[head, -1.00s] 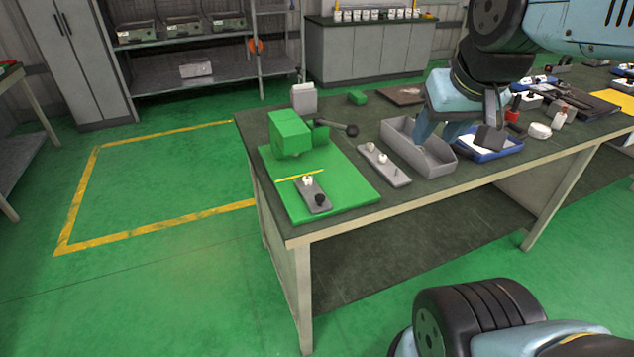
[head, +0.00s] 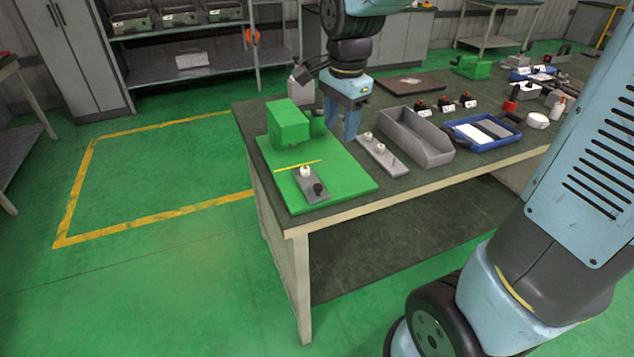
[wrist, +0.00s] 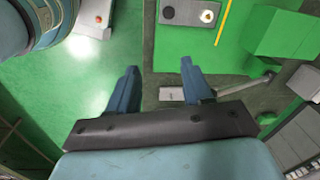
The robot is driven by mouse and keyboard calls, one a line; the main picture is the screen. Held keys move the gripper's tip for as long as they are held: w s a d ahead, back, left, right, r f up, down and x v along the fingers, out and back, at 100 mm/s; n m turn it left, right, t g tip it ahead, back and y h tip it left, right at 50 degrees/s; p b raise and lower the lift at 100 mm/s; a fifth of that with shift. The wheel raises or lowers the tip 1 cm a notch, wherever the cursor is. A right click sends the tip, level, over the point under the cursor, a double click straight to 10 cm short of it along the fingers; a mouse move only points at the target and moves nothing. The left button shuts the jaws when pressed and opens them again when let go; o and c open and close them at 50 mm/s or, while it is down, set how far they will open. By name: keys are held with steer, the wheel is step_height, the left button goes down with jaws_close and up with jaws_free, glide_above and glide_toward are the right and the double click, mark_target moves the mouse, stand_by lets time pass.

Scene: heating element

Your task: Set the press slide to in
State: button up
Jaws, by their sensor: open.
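The green press has a flat base (head: 345,190) and a block-shaped head (head: 290,124), which also shows in the wrist view (wrist: 285,35). The grey press slide (head: 312,188) carries a white piece and a black knob. The slide also shows at the top of the wrist view (wrist: 188,13). My gripper (head: 342,137) is open and empty, pointing down just right of the press head. Its two blue fingers stand apart in the wrist view (wrist: 160,72).
A grey strip with white pieces (head: 382,158) lies right of the base. Beyond it stand a grey bin (head: 428,152) and a blue tray (head: 455,130). A grey container (head: 303,88) is behind the press. A lever (wrist: 245,86) shows by my right finger in the wrist view.

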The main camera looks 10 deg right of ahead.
mark_target(318, 185)
steer(key=a+f+m, duration=0.1)
steer(key=f, duration=0.5)
steer(key=w+a+f+m, duration=0.1)
steer(key=f, duration=0.5)
steer(key=w+a+f+m+g, duration=0.1)
steer(key=a+f, duration=0.1)
steer(key=f, duration=0.4)
steer(key=shift+w+a, duration=0.1)
steer(key=shift+w, duration=0.1)
jaws_close()
